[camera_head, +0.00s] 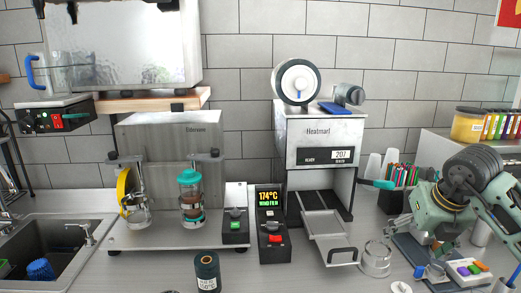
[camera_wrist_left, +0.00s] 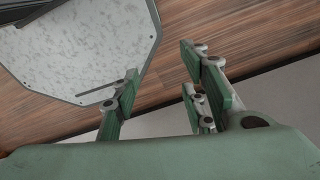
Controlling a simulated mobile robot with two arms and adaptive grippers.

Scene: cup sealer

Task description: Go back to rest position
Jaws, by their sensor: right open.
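My right gripper (camera_head: 432,228) is at the right of the head view, green and grey, over the right end of the counter. It is open, and I see nothing held in it. A clear cup (camera_head: 376,260) stands on the counter just left of it; I cannot tell whether they touch. My left gripper (camera_wrist_left: 162,80) shows only in the left wrist view. Its green-padded fingers are apart and empty, above a wooden floor. The cup sealer (camera_head: 318,138) stands at the back middle, its display lit, with its metal tray (camera_head: 325,226) pulled out toward me.
A control box (camera_head: 271,225) reading 174°C and a dark labelled canister (camera_head: 207,271) stand left of the tray. A two-station machine (camera_head: 170,150) and a sink (camera_head: 40,245) are farther left. A pen holder (camera_head: 392,200) and a mat with small items (camera_head: 412,252) are near my right gripper.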

